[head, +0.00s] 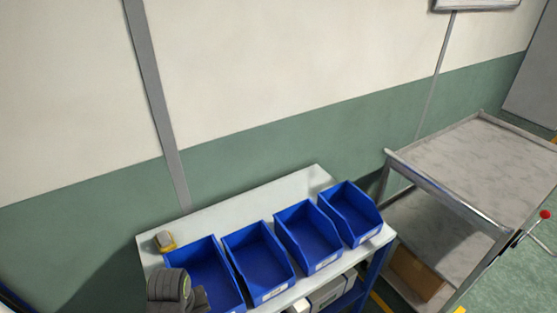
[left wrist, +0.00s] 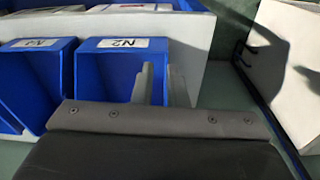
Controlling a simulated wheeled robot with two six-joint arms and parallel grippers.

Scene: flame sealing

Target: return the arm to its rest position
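My left arm shows at the lower left of the head view as a dark grey wrist part beside and partly over the leftmost blue bin (head: 207,267). Its fingertips cannot be made out there. In the left wrist view the left gripper (left wrist: 162,88) has two grey fingers with a narrow gap between them and nothing held. They appear in front of the right edge of a blue bin labelled N2 (left wrist: 105,75); whether they touch it cannot be told. My right gripper is in neither view.
Several blue bins stand in a row on a white table (head: 285,188). A yellow and grey object (head: 165,240) sits at the table's left end. A metal cart (head: 480,160) stands to the right. The wall is behind; the table's back strip is clear.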

